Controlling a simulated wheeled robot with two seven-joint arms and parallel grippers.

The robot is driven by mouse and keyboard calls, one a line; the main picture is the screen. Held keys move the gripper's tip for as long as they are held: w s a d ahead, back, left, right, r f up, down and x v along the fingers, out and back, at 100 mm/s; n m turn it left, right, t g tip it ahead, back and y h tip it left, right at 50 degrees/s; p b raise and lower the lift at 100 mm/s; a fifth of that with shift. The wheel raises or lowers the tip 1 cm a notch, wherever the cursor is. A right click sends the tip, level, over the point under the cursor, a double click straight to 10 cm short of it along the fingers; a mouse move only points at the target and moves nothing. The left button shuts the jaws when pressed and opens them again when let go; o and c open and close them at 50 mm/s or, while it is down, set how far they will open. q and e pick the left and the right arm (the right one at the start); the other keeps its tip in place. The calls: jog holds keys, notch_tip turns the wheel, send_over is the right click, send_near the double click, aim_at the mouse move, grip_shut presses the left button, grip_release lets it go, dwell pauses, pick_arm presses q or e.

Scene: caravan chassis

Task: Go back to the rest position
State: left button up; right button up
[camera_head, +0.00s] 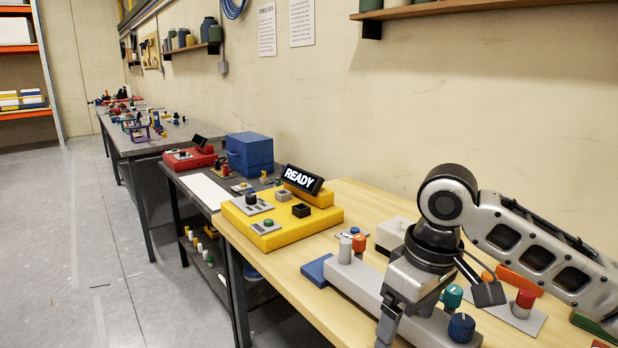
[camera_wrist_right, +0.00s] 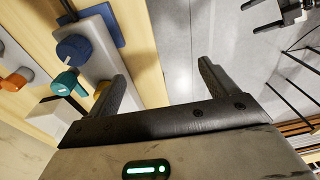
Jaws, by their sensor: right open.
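My right arm comes in from the right in the head view, bent down over the wooden bench (camera_head: 350,200). Its right gripper (camera_head: 388,328) points down at the front edge of the bench, beside a long grey block with knobs (camera_head: 362,284). In the right wrist view the right gripper (camera_wrist_right: 163,74) is open. The two fingers are wide apart, with only the bench edge and grey floor behind the gap. Nothing is held.
Close to the right gripper are a blue knob (camera_head: 461,327), a teal knob (camera_head: 452,296) and a red knob (camera_head: 524,302). A yellow panel (camera_head: 283,238) with a READY sign (camera_head: 304,179) stands farther back. Clear grey floor (camera_head: 85,260) lies left of the benches.

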jog(key=a+f+m+t+y, duration=0.1)
jog(key=a+f+t+y, duration=0.15)
jog(key=a+f, duration=0.4)
jog(key=a+f+m+t+y, duration=0.15)
jog(key=a+f+y, duration=0.25)
jog(key=f, duration=0.6)
pick_arm(q)
jog(key=shift+w+a+r, duration=0.1)
jog(key=shift+w+r, duration=0.05)
jog(key=shift+w, duration=0.65)
pick_arm(e)
jog(key=s+d+f+m+t+h, duration=0.2)
jog(key=s+d+f+t+h, duration=0.2)
jog(key=s+d+f, duration=0.7)
jog(key=s+t, duration=0.1)
jog(key=s, duration=0.2)
jog(key=shift+d+f+m+t+h, duration=0.15)
jog(key=shift+f+m+t+h, duration=0.2)
jog(key=shift+f+t, duration=0.05)
